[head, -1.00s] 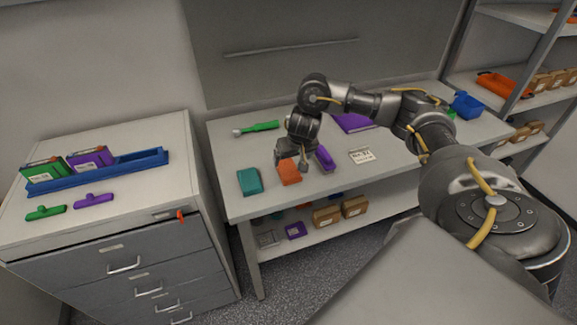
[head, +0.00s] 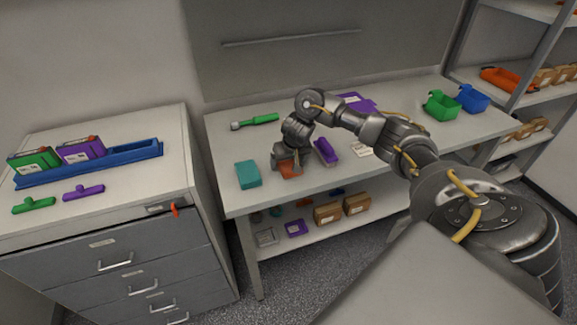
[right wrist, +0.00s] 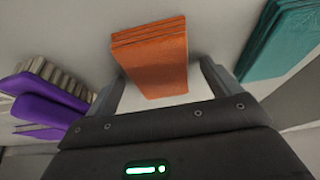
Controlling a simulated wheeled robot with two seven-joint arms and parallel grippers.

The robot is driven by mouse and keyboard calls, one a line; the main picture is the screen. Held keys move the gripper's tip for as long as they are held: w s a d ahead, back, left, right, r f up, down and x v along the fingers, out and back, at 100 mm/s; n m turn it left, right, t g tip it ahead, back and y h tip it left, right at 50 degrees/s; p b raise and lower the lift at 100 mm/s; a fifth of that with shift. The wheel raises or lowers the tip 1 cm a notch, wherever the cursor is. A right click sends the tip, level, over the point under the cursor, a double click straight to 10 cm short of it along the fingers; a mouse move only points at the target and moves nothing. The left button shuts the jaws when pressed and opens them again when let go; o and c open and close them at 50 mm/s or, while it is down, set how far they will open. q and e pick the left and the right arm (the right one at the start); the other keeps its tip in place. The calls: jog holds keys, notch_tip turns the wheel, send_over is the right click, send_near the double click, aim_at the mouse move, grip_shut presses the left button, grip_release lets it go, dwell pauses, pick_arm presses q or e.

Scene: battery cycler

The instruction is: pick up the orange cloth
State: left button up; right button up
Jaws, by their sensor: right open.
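The orange cloth (head: 289,170) lies folded on the white table, partly hidden by my right gripper (head: 290,164) in the head view. In the right wrist view the orange cloth (right wrist: 154,58) is a layered, folded block between the two fingers of my right gripper (right wrist: 160,85). The fingers are apart, one on each side of the cloth. I cannot tell whether they touch it. My left gripper is not in view.
A teal cloth (head: 248,173) lies left of the orange one, and a purple-handled brush (head: 326,151) lies close on its right. A green-handled tool (head: 256,122) lies behind. Green (head: 440,106) and blue (head: 473,98) bins stand at the right. A drawer cabinet (head: 95,225) stands left.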

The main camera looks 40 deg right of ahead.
aim_at(289, 162)
jog(key=shift+s, duration=0.1)
jog(key=shift+c, duration=0.4)
jog(key=c, duration=1)
jog(key=shift+r, duration=0.55)
notch_tip(289, 162, up, 3)
jog(key=shift+p, duration=0.5)
jog(key=s+a+r+p, duration=0.1)
jog(key=a+r+p, duration=0.1)
jog(key=a+r, duration=0.1)
jog(key=s+a+r+p, duration=0.2)
jog(key=a+r+p, duration=0.1)
jog(key=a, duration=0.3)
jog(key=s+a+r+p, duration=0.1)
jog(key=a+r+p, duration=0.1)
jog(key=a+r, duration=0.1)
jog(key=shift+s+a, duration=0.3)
jog(key=shift+a, duration=0.35)
